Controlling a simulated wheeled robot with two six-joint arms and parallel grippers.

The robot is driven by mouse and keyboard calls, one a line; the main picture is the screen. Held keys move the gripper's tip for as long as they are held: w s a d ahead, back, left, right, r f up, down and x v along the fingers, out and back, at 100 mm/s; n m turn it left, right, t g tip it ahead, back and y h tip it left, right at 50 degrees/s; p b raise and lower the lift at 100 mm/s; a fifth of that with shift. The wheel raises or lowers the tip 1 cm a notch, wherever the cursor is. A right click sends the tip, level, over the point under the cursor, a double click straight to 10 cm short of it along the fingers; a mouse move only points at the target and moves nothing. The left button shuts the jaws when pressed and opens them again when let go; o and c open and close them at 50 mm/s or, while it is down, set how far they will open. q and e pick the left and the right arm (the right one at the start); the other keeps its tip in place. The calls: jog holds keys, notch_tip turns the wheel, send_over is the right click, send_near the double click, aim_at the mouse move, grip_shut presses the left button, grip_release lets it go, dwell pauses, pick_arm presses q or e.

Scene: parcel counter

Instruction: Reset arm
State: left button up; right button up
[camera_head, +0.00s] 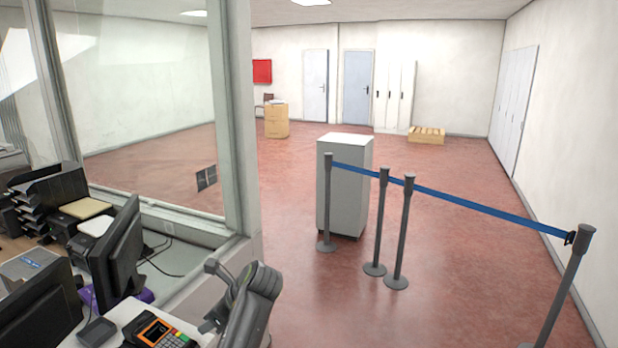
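The task names no object apart from my arm. A dark grey jointed-looking shape (254,302) stands at the bottom, just right of the counter's end.
At lower left, a counter holds monitors (118,252), a card terminal (160,333) and black trays (47,197), beside a glass partition (150,110). A grey cabinet (345,190) and posts with a blue belt (465,203) stand on open red floor (440,290).

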pick_arm(q)
jog(key=s+a+f+n+h+b, duration=0.1)
jog(key=s+a+f+n+b, duration=0.1)
jog(key=f, duration=1)
jog(key=s+a+f+n+h+b, duration=0.1)
jog(key=s+f+b, duration=0.1)
jog(key=f, duration=1)
jog(key=s+a+f+n+h+b, duration=0.1)
jog(key=s+f+n, duration=0.1)
jog(key=s+f, duration=0.45)
jog(key=s+a+f+n+g+h+b, duration=0.1)
jog(key=s+f+n, duration=0.15)
jog(key=f, duration=0.65)
jog(key=s+a+f+n+b, duration=0.1)
jog(key=s+f+b, duration=0.1)
jog(key=s+f, duration=0.4)
jog(key=s+a+f+n+h+b, duration=0.1)
jog(key=s+f+n, duration=0.4)
jog(key=s, duration=0.7)
jog(key=s+a+f+n+h+b, duration=0.1)
jog(key=s+f+n+b, duration=0.2)
jog(key=s+f, duration=0.7)
jog(key=s+a+f+n+g+b, duration=0.1)
jog(key=s+f+n, duration=0.5)
jog(key=s, duration=0.9)
notch_tip(320, 180, down, 2)
jog(key=shift+a+n+h+b, duration=0.35)
jog(key=shift+a+h+b, duration=0.05)
jog(key=shift+a+b, duration=0.2)
